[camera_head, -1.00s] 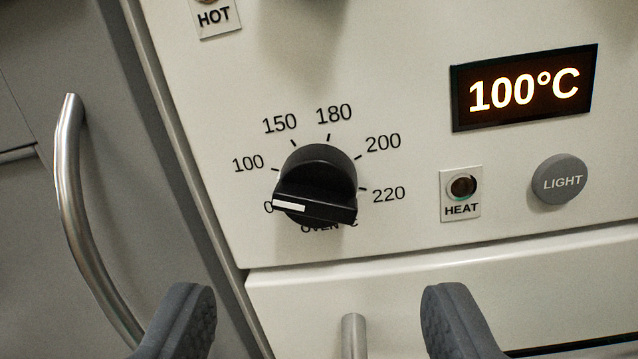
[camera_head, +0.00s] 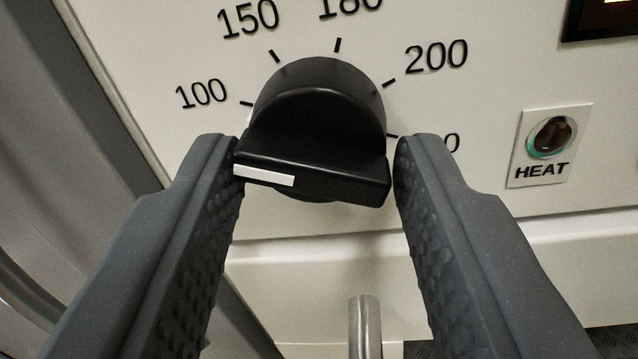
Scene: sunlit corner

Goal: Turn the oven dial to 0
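The black oven dial (camera_head: 315,125) is in the upper middle of the camera view. Its grip bar lies nearly level, and the white pointer mark (camera_head: 264,175) is at the bar's left end. My gripper (camera_head: 316,150) is open, with one grey finger on each side of the dial. The left fingertip is at or very near the bar's left end; I cannot tell if they touch. A thin gap shows at the right end. The left finger hides the 0 label, and the right finger covers most of the 220 label. The 100, 150, 180 and 200 labels show.
The HEAT lamp plate (camera_head: 550,145) is right of the dial, with a dark display (camera_head: 590,25) cut off at the top right. A metal handle (camera_head: 364,325) is below the dial. Another curved handle (camera_head: 25,290) is at the lower left.

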